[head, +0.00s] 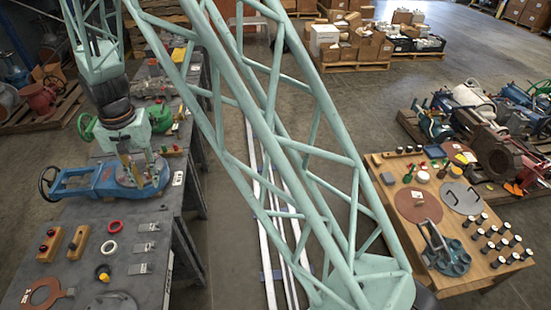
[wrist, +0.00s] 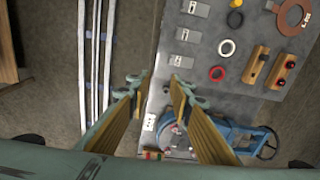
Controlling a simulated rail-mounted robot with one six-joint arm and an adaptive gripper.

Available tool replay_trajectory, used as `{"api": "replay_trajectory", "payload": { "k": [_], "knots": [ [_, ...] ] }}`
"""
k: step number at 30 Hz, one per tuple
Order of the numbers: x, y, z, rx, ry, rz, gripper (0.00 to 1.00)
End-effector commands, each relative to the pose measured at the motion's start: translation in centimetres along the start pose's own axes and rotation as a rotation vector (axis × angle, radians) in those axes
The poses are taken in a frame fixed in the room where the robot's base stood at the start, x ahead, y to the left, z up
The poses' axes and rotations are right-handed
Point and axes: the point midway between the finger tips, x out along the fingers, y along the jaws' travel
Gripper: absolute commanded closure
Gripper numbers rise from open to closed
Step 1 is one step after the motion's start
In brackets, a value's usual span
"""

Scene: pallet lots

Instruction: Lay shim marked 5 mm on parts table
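Three small grey metal shims lie in a row on the grey workbench (head: 75,222), the far one (head: 148,227), the middle one (head: 144,246) and the near one (head: 138,268). The wrist view also shows them (wrist: 197,8), (wrist: 188,35), (wrist: 181,61); their markings are too small to read. My gripper (head: 140,172) is over the blue valve (head: 85,183) on the bench. In the wrist view my gripper (wrist: 160,82) has its fingers apart with nothing between them. A wooden table (head: 480,275) stands at the right; I cannot tell whether it is the parts table.
The wooden table holds brown discs (head: 418,205), a blue-grey fixture (head: 447,252) and several dark cylinders (head: 498,262). Long rails (head: 262,215) lie on the floor between.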

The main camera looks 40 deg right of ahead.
Motion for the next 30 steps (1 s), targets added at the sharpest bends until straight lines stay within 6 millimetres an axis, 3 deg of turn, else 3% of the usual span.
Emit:
{"api": "replay_trajectory", "payload": {
  "k": [12,30],
  "knots": [
    [-8.6,4.0,1.6,-0.051,0.034,-0.021,0.8],
    [-19.0,10.3,5.7,-0.128,0.084,-0.043,0.8]
  ]
}}
